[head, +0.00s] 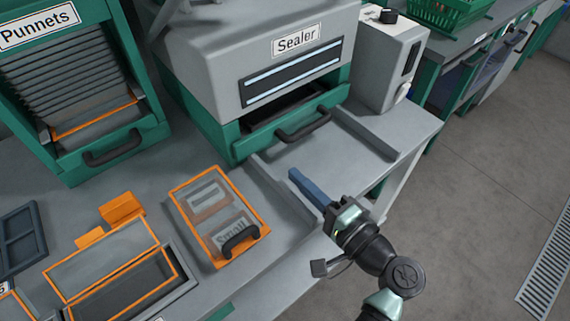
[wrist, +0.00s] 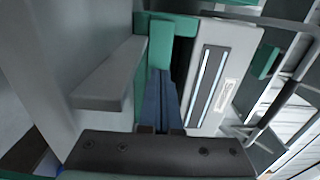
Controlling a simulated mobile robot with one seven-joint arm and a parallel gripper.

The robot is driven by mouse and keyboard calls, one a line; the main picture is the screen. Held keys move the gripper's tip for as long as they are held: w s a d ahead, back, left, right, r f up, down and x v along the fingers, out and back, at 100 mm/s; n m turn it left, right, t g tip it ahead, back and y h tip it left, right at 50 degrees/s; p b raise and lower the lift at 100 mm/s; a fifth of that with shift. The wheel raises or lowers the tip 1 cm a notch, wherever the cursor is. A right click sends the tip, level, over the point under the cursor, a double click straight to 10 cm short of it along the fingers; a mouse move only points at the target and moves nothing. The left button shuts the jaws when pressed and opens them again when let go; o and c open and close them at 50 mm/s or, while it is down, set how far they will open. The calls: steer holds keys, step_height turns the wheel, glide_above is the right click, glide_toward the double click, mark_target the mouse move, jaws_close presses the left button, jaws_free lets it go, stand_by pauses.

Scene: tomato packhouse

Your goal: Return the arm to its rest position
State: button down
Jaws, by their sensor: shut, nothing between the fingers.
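My gripper (head: 298,178) is in front of the sealer, above the front edge of the grey bench. Its blue fingers are shut with nothing between them. In the wrist view the shut fingers (wrist: 158,95) point toward the sealer's green lower body. The sealer (head: 280,70) stands at the back of the bench, and its dark handle (head: 303,126) is apart from my fingertips. The sealer's front panel also shows on its side in the wrist view (wrist: 212,80).
A box with an orange rim marked "Small" (head: 262,215) lies left of my gripper. An open orange-framed bin (head: 45,282) is farther left. The green punnet dispenser (head: 70,165) stands at the back left. A raised grey rail (head: 365,133) runs right of the sealer. The floor at right is clear.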

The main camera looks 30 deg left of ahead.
steer(key=shift+v, duration=2.2)
steer(key=w+d+r+n+t+h, duration=0.15)
steer(key=w+r+t+h, duration=0.25)
steer(key=w+r, duration=0.4)
steer(key=w+d+r+n+t+h, duration=0.1)
steer(key=d+r+t+h, duration=0.2)
steer(key=r, duration=0.5)
steer(key=w+d+r+n+t+h, duration=0.1)
steer(key=w+d+r+t+h, duration=0.2)
steer(key=r, duration=0.6)
steer(key=s+d+r+t+h, duration=0.2)
steer(key=s+r+t+h, duration=0.3)
steer(key=s+r, duration=0.6)
steer(key=s+d+r+t+h, duration=0.25)
steer(key=s+r+t, duration=0.4)
steer(key=r, duration=0.85)
step_height(320, 180, up, 15)
steer(key=w+p, duration=0.1)
steer(key=p, duration=1.5)
steer(key=shift+w+f, duration=0.2)
steer(key=shift+f, duration=0.05)
steer(key=shift+n+y, duration=0.25)
